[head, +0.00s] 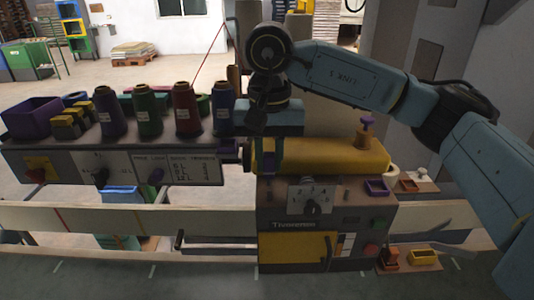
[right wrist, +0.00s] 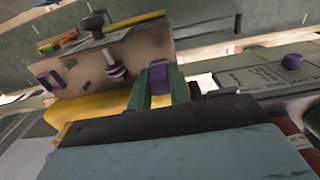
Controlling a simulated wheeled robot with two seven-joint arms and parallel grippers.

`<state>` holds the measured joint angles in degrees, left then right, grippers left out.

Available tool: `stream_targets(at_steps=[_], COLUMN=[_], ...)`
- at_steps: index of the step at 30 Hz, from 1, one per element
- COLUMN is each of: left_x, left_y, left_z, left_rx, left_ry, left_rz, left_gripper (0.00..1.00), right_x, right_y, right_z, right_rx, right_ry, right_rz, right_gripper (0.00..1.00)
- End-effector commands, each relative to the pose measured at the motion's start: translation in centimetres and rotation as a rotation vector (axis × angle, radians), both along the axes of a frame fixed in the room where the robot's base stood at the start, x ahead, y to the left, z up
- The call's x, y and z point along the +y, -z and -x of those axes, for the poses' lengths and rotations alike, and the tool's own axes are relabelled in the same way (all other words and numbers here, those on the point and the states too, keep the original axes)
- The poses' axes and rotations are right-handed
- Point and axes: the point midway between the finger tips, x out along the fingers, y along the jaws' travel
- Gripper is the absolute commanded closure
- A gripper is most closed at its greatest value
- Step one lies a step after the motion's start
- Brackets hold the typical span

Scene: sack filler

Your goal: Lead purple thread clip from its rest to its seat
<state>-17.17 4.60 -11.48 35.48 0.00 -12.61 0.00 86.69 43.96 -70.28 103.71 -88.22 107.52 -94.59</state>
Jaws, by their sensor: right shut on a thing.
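The purple thread clip (right wrist: 158,77) is between the two green fingers of my right gripper (right wrist: 160,88) in the right wrist view. The gripper is shut on it. In the head view, my right gripper (head: 267,160) points down over the left end of the yellow cylinder, above the machine's control box. The clip is small and mostly hidden there. A purple square frame (head: 376,187) lies on the right of the control box's top, apart from the gripper; it also shows in the right wrist view (right wrist: 50,80). I cannot tell which part is the clip's seat. My left gripper is not in view.
The yellow cylinder (head: 335,157) and control box (head: 290,245) with its dial (head: 311,207) lie below the gripper. Several thread cones, including a red one (head: 187,110), stand on the grey panel (head: 130,163) to the left.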

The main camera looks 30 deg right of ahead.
Motion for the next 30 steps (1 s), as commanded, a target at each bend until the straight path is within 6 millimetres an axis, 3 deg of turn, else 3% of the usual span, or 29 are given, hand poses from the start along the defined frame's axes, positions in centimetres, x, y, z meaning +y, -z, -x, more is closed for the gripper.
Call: stream_targets(at_steps=[12, 30], left_x=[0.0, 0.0], left_y=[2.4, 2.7], left_z=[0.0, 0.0], left_rx=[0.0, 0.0], left_ry=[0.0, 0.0], left_rz=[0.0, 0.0], left_gripper=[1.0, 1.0], right_x=[0.0, 0.0], right_y=[2.9, 3.2], right_z=[0.0, 0.0], right_rx=[0.002, 0.0], right_ry=[-0.001, -0.001], right_rz=[-0.001, -0.001], right_gripper=[1.0, 1.0])
